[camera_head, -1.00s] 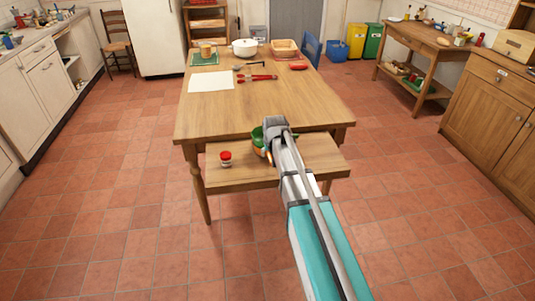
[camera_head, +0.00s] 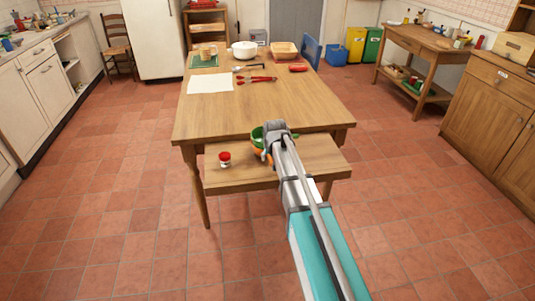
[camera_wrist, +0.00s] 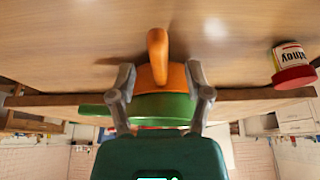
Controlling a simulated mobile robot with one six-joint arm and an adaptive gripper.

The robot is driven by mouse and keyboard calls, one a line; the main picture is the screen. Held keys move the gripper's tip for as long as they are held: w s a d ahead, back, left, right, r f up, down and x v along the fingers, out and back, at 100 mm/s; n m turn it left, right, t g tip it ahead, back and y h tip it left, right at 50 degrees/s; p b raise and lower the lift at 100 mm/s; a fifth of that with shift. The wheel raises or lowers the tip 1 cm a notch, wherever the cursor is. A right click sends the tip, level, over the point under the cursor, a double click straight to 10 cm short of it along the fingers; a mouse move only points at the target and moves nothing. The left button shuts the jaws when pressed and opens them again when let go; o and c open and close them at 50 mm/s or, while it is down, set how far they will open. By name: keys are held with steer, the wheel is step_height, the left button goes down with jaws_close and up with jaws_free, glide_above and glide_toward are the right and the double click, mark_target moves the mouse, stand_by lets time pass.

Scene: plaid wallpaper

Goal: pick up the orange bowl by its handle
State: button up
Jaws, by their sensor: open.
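The orange bowl (camera_wrist: 178,77) sits on the low wooden bench (camera_head: 225,182) in front of the table, mostly hidden behind my arm in the head view. In the wrist view its orange handle (camera_wrist: 157,52) points away from the gripper, and a green bowl or rim (camera_wrist: 150,107) shows beside the orange part. My gripper (camera_wrist: 162,77) is open, with one finger on each side of the orange bowl near the base of the handle. I cannot tell whether the fingers touch it.
A small jar with a red lid (camera_head: 225,158) stands on the bench left of the bowl; it also shows in the wrist view (camera_wrist: 293,66). The big wooden table (camera_head: 240,112) rises behind, with paper, red-handled tongs and dishes. Floor around is clear.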

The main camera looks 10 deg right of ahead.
steer(key=shift+b+x, duration=1.05)
steer(key=shift+x, duration=0.35)
jaws_close()
